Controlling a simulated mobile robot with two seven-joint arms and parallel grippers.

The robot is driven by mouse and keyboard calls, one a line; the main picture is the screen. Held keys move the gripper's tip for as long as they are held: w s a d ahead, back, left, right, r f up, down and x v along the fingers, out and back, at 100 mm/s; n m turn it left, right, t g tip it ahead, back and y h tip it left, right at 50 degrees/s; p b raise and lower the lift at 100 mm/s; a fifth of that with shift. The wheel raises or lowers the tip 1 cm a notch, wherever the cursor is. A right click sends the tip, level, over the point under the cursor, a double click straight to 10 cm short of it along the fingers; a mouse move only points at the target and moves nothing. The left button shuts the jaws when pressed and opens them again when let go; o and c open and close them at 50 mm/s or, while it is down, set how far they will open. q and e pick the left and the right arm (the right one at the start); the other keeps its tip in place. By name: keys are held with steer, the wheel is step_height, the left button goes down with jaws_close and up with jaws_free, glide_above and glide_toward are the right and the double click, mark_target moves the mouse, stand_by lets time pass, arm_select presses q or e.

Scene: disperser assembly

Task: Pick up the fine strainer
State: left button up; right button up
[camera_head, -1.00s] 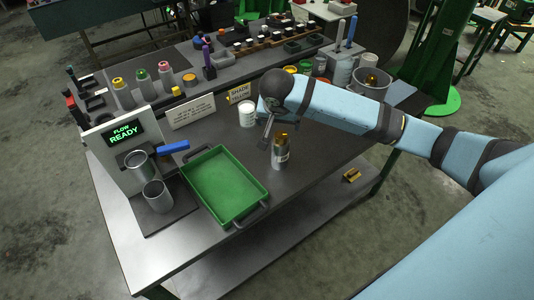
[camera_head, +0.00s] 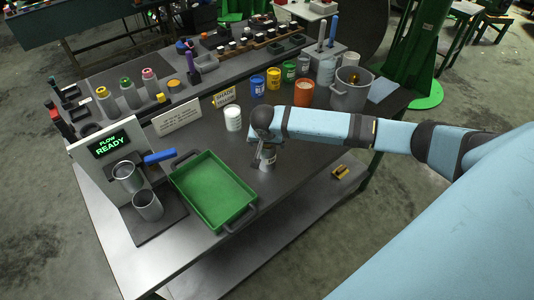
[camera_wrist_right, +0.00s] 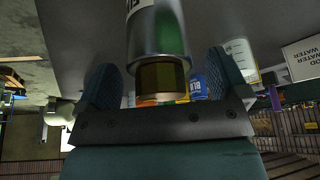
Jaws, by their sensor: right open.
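The fine strainer appears to be the silver cylinder (camera_head: 267,162) with a gold-brown end, standing upright on the table right of the green tray. My right gripper (camera_head: 258,154) is over its upper part and hides its top in the head view. In the right wrist view, the cylinder (camera_wrist_right: 160,35) lies between the two spread fingers of my right gripper (camera_wrist_right: 162,82), its gold-brown end close to the palm. Dark gaps show on both sides, so the fingers look apart from it. Its lettering is cut off. My left gripper is not in view.
The green tray (camera_head: 246,207) is left of the cylinder. A white cup (camera_head: 233,119) stands behind it, with coloured cans and a metal pot (camera_head: 349,98) farther right. The flow stand (camera_head: 109,150) holds a blue-handled cup. Bare table lies in front of the cylinder.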

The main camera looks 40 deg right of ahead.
steer(key=shift+f, duration=0.1)
jaws_close()
steer(key=shift+w, duration=0.1)
stand_by(0.4)
